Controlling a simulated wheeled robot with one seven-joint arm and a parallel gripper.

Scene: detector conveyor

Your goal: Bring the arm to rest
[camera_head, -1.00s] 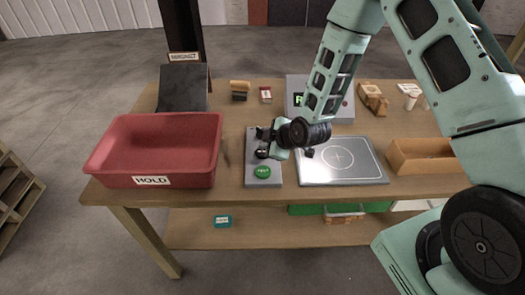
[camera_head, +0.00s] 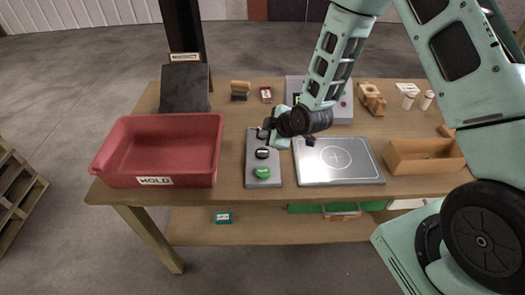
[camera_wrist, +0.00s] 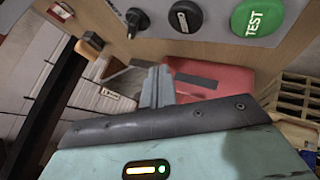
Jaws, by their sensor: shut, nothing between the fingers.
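My arm reaches in from the right over the table. My gripper (camera_head: 268,131) hangs above the far end of the grey control panel (camera_head: 251,178). Its fingers are closed together with nothing between them, as the wrist view (camera_wrist: 157,82) also shows. The panel carries a green TEST button (camera_head: 263,172), a black button (camera_head: 262,153) and a black knob (camera_wrist: 134,20). The gripper appears apart from these controls. In the head view the knob is largely hidden by the gripper.
A red HOLD tray (camera_head: 115,166) stands left of the panel. A metal plate (camera_head: 360,172) lies to its right, then a wooden tray (camera_head: 425,167). A grey box (camera_head: 343,112) stands behind my wrist. A dark ramp (camera_head: 184,90) stands at the back left.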

